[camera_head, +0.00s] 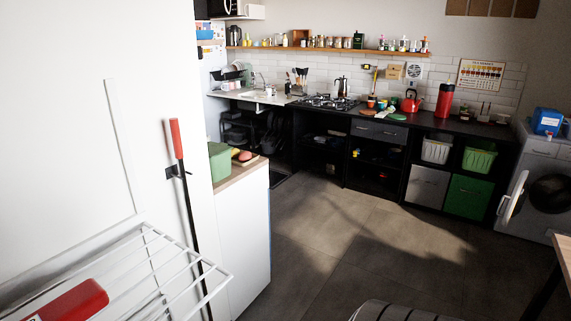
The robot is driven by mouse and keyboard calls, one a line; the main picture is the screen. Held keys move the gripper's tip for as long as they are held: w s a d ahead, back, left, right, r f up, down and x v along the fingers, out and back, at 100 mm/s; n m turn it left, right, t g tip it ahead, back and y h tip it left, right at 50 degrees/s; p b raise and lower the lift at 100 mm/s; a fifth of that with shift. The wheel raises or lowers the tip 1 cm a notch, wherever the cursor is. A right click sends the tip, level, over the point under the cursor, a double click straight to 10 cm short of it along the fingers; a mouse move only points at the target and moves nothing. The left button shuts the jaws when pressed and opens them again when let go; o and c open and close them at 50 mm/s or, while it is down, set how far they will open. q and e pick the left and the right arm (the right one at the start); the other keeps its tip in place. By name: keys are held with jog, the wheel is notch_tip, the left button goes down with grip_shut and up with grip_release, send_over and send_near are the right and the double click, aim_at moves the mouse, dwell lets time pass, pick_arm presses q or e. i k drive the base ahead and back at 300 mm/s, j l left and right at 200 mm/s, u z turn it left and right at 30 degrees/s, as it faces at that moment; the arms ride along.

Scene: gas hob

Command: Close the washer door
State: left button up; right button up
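The washer (541,147) is a white front-loading machine at the right edge of the head view, beyond the end of the black counter. Its round door (515,197) stands open, swung out to the left and seen nearly edge-on. The dark drum opening (550,194) is exposed beside it. The right part of the washer is cut off by the frame edge. Neither of my grippers is in view, and nothing is seen touching the door.
Grey tiled floor (385,250) is open between here and the washer. A wooden table (564,242) juts in at lower right, and a dark striped object (400,311) is at the bottom. A white drying rack (150,265) and white cabinet (245,235) stand left. A green bin (468,197) is near the washer.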

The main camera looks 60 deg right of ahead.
aim_at(521, 183)
jog(key=z, duration=1.2)
jog(key=i+l+z, duration=0.15)
jog(key=z, duration=0.35)
jog(key=i+l+z, duration=0.2)
jog(key=z, duration=0.25)
jog(key=i+z, duration=0.25)
jog(key=z, duration=0.25)
jog(key=i+z, duration=0.2)
jog(key=z, duration=0.25)
jog(key=i+j+z, duration=0.5)
jog(key=i, duration=0.3)
jog(key=i+j+z, duration=0.45)
jog(key=i+j, duration=0.2)
jog(key=j, duration=0.3)
jog(key=i+j, duration=0.4)
jog(key=j, duration=0.15)
jog(key=i+j, duration=0.4)
jog(key=j, duration=0.15)
jog(key=i+j+z, duration=0.1)
jog(key=i+j, duration=0.3)
jog(key=i, duration=0.15)
jog(key=i+j, duration=0.4)
jog(key=i, duration=0.15)
jog(key=z, duration=0.05)
